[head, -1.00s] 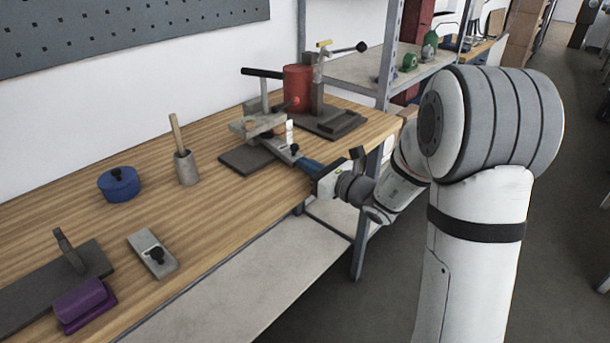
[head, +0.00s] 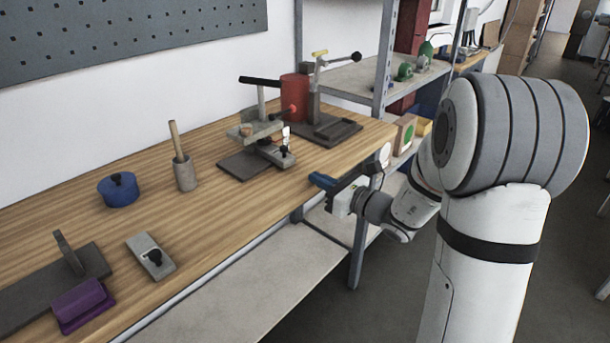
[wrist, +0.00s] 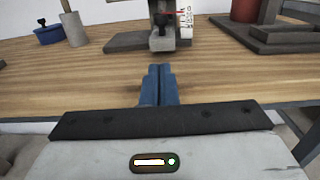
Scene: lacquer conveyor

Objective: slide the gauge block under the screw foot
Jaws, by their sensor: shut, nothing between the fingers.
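A grey block with a black knob, which looks like the gauge block (head: 280,157), lies on the dark base plate (head: 236,166) of a small grey fixture (head: 256,133). Its near end sticks out towards me; its far end runs in beneath the fixture, where the screw foot is hidden. In the wrist view the block's end (wrist: 161,43) is straight ahead, beside a white scale with a red pointer (wrist: 185,20). My gripper (head: 321,181) has its blue fingers shut and empty, apart from the block near the bench's front edge. The fingers also show in the wrist view (wrist: 160,70).
A red cylinder (head: 295,92) and a lever clamp stand behind the fixture. The bench between is clear.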

